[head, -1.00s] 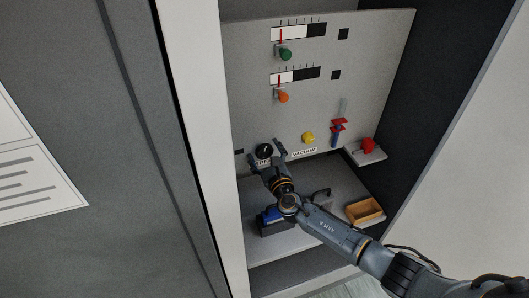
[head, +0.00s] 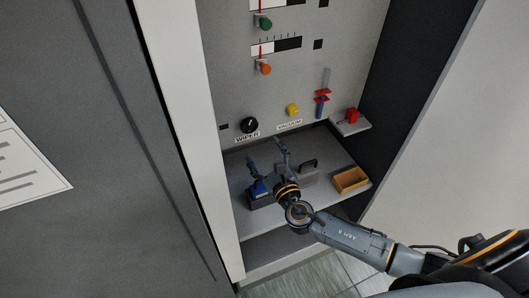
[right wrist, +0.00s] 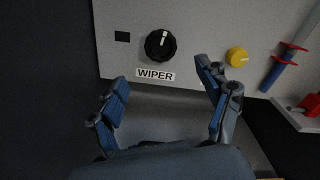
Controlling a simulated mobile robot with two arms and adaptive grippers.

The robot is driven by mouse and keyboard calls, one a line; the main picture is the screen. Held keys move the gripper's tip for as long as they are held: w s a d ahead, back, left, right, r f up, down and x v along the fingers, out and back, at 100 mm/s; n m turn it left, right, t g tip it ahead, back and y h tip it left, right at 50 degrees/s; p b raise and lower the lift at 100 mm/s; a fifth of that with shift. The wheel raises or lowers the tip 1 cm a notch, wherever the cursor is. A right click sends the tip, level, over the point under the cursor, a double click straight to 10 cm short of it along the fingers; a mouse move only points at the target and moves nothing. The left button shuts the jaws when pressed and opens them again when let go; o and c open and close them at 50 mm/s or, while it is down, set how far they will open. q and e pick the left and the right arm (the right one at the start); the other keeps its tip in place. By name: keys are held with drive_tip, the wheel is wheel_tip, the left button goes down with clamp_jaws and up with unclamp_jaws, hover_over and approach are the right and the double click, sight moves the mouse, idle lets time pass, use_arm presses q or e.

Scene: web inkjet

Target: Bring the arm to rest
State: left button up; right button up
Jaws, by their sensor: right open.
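My right gripper (head: 267,153) is open and empty. It hangs over the shelf inside the cabinet, below and apart from the black wiper knob (head: 250,125). In the right wrist view its two blue fingers (right wrist: 166,88) are spread wide with nothing between them, and the knob (right wrist: 160,45) with its white mark pointing up sits beyond them above the WIPER label (right wrist: 155,75). My right arm (head: 350,236) reaches in from the lower right. My left gripper is in neither view now.
The panel (head: 300,75) carries a green knob (head: 264,22), an orange knob (head: 264,67) and a yellow knob (head: 292,110). A wooden tray (head: 350,180), a blue item (head: 259,189) and a dark handle (head: 309,163) are on the shelf. A red part (head: 352,115) sits on a small right ledge. The cabinet side walls are close.

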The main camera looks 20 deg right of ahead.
idle(0.5)
drive_tip(key=s+d+f+m+g+h+b, duration=0.1)
drive_tip(key=s+d+f+m+g+b, duration=0.3)
drive_tip(key=f, duration=0.9)
drive_tip(key=s+d+f+m+g, duration=0.15)
drive_tip(key=s+f+m, duration=0.35)
drive_tip(key=f+m, duration=0.5)
drive_tip(key=s+d+f+m+g+h+b, duration=0.15)
drive_tip(key=s+f+m+g, duration=0.3)
drive_tip(key=f, duration=1.05)
drive_tip(key=s+a+f+m+g+b, duration=0.1)
drive_tip(key=s+f+m+g+b, duration=0.1)
drive_tip(key=s+f+m, duration=0.5)
drive_tip(key=s+a+f+m+g+y+b, duration=0.1)
drive_tip(key=s+f+m, duration=0.5)
drive_tip(key=s, duration=1)
drive_tip(key=s+a+f+m+g+y+b, duration=0.1)
drive_tip(key=s+f+m+g+b, duration=0.2)
drive_tip(key=s+f+m, duration=0.4)
drive_tip(key=s+f+g, duration=0.1)
drive_tip(key=s+f, duration=0.1)
drive_tip(key=s, duration=0.3)
drive_tip(key=shift+s+a+m, duration=0.2)
drive_tip(key=shift+a+m, duration=0.15)
